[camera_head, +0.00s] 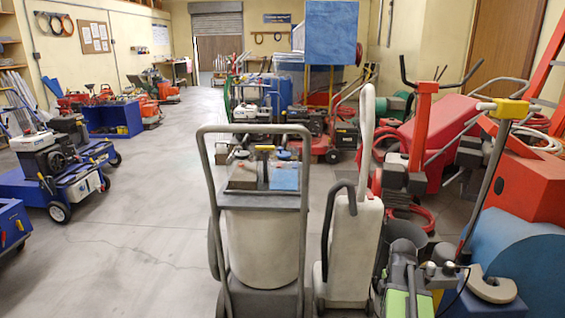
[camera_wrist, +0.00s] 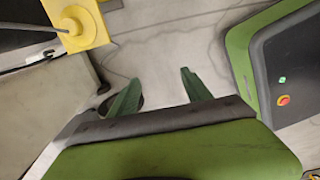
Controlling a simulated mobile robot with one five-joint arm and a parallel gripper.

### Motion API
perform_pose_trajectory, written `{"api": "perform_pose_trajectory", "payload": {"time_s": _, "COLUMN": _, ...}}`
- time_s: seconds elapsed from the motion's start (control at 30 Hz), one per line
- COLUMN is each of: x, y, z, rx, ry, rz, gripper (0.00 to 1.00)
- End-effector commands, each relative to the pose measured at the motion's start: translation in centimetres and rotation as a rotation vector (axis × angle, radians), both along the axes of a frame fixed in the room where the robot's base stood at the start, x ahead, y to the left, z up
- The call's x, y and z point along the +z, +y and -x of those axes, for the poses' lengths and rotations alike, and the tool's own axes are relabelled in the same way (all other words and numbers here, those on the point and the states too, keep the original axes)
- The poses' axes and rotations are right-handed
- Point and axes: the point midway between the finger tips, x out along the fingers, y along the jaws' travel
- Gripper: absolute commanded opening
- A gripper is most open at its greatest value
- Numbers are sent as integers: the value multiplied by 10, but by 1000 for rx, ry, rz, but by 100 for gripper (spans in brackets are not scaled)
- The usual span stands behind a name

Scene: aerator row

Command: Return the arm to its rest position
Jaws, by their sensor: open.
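My gripper (camera_wrist: 160,76) shows in the wrist view as two dark green fingers set well apart on a green body. It is open, and only pale floor shows between the fingers. Next to it on the left is a pale grey surface, and a yellow block (camera_wrist: 85,22) with a round fitting lies at the upper left. A green body with a dark panel and a red button (camera_wrist: 283,100) is at the right, apart from the fingers.
In the head view, a grey-framed cart with a white drum (camera_head: 262,245) stands close in front. A white upright machine (camera_head: 354,245) is beside it. Red and blue equipment crowds the right. Blue-based machines (camera_head: 62,165) stand left. Open floor (camera_head: 140,235) lies at centre left.

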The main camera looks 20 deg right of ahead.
Motion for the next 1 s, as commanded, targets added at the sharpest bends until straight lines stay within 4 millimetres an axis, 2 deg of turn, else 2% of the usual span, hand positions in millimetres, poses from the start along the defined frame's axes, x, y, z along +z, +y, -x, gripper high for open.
{"api": "perform_pose_trajectory", "payload": {"time_s": 0.03, "x": 1, "y": 35, "z": -18, "rx": 51, "ry": 0, "rz": -1, "gripper": 57}}
{"api": "perform_pose_trajectory", "payload": {"time_s": 0.07, "x": 2, "y": 57, "z": -28, "rx": 71, "ry": 1, "rz": -1, "gripper": 57}}
{"api": "perform_pose_trajectory", "payload": {"time_s": 0.1, "x": 2, "y": 89, "z": -40, "rx": 87, "ry": 1, "rz": -1, "gripper": 57}}
{"api": "perform_pose_trajectory", "payload": {"time_s": 0.17, "x": 3, "y": 137, "z": -55, "rx": 86, "ry": 1, "rz": -1, "gripper": 57}}
{"api": "perform_pose_trajectory", "payload": {"time_s": 0.2, "x": 4, "y": 168, "z": -61, "rx": 69, "ry": 2, "rz": 0, "gripper": 57}}
{"api": "perform_pose_trajectory", "payload": {"time_s": 0.3, "x": 5, "y": 240, "z": -69, "rx": -23, "ry": 3, "rz": -1, "gripper": 57}}
{"api": "perform_pose_trajectory", "payload": {"time_s": 0.4, "x": 6, "y": 298, "z": -66, "rx": -193, "ry": 3, "rz": -1, "gripper": 57}}
{"api": "perform_pose_trajectory", "payload": {"time_s": 0.43, "x": 6, "y": 310, "z": -64, "rx": -252, "ry": 4, "rz": 0, "gripper": 57}}
{"api": "perform_pose_trajectory", "payload": {"time_s": 0.5, "x": 6, "y": 328, "z": -60, "rx": -398, "ry": 4, "rz": -1, "gripper": 57}}
{"api": "perform_pose_trajectory", "payload": {"time_s": 0.57, "x": 6, "y": 334, "z": -57, "rx": -530, "ry": 5, "rz": -1, "gripper": 57}}
{"api": "perform_pose_trajectory", "payload": {"time_s": 0.9, "x": 6, "y": 330, "z": -51, "rx": -1251, "ry": 6, "rz": -3, "gripper": 57}}
{"api": "perform_pose_trajectory", "payload": {"time_s": 1.0, "x": 46, "y": 326, "z": -51, "rx": -1271, "ry": 5, "rz": -3, "gripper": 57}}
